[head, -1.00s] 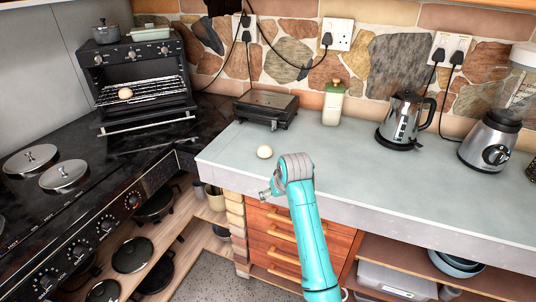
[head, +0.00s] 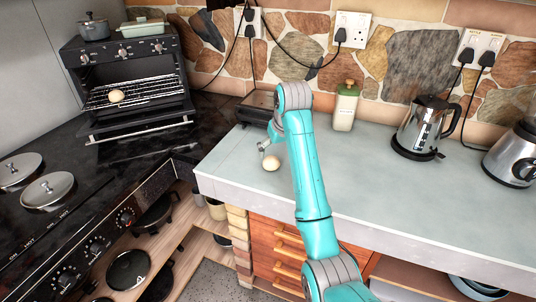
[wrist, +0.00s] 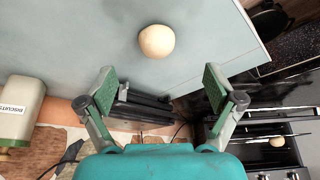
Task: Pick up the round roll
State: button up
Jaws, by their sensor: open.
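A pale round roll (head: 271,163) lies on the light grey counter (head: 390,200), near its left end in the head view. It also shows in the wrist view (wrist: 157,41), whole and untouched, beyond the open fingertips. My gripper (wrist: 160,88) is open and empty, its two green-padded fingers spread wide. In the head view my gripper (head: 263,147) is close beside the roll at its upper left, partly hidden behind my arm. A second round roll (head: 116,96) lies on the rack of the open oven.
A dark grill (head: 257,106) stands behind my arm, partly hidden. A biscuit jar (head: 345,106), a kettle (head: 424,128) and a blender (head: 514,155) stand along the back of the counter. The black stove (head: 75,215) is at the left. The front middle of the counter is clear.

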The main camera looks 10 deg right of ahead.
aim_at(273, 160)
jog(key=x, duration=0.7)
jog(key=w+x, duration=0.1)
jog(key=x, duration=0.2)
jog(key=shift+w+d, duration=0.1)
jog(key=shift+d, duration=0.15)
jog(key=c, duration=0.9)
